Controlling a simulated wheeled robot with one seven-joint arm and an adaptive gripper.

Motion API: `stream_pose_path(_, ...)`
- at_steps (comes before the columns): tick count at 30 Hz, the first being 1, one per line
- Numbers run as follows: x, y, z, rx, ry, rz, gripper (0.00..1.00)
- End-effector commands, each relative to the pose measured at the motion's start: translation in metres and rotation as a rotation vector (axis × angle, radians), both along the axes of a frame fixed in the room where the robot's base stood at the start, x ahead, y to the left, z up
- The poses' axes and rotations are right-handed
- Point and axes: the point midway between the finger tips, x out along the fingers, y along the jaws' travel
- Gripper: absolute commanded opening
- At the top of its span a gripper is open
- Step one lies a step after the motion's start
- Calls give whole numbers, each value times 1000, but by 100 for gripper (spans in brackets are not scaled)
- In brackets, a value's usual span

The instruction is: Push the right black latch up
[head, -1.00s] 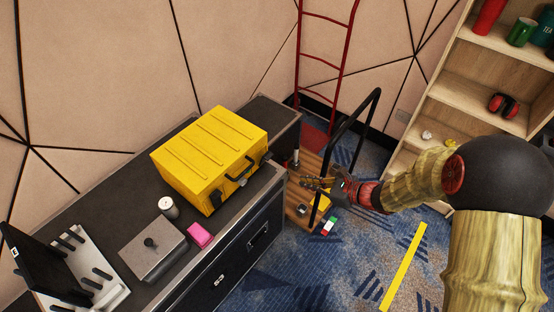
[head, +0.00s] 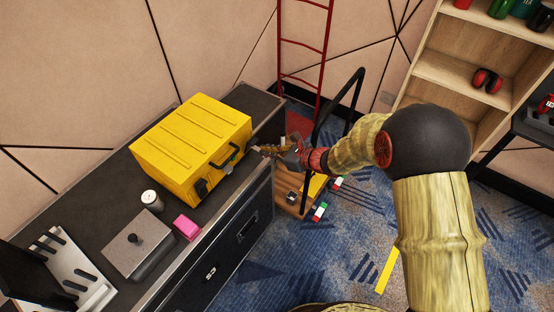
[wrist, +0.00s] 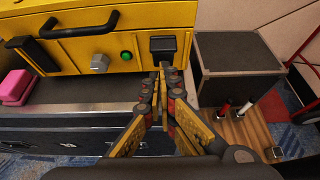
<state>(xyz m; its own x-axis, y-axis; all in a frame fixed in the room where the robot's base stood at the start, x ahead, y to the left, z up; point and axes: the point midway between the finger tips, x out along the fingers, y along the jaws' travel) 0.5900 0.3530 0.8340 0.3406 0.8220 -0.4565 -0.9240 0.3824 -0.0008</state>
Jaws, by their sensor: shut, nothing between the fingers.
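The yellow case (head: 190,140) stands on the dark cabinet top. Its front fills the top of the wrist view (wrist: 120,60), with a black handle (wrist: 80,28). The right black latch (wrist: 163,44) is at the right end of this front. The left black latch (wrist: 35,55) also shows in the head view (head: 201,188). My gripper (wrist: 163,70) is shut and empty, its fingertips just below the right latch. I cannot tell whether they touch it. In the head view my gripper (head: 264,150) is at the case's right end, and the right latch is not clear there.
A pink block (head: 186,228), a small can (head: 151,200) and a grey lidded box (head: 138,243) stand left of the case. A grey metal knob (wrist: 99,63) and green button (wrist: 126,55) are on the case front. A wooden-decked cart (head: 295,190) stands to the right.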

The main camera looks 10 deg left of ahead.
Motion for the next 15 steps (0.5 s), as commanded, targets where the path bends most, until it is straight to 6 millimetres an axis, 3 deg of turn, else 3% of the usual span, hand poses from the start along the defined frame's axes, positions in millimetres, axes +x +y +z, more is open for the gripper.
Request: stream_pose_path(15,4,10,3,-1,1,0,0)
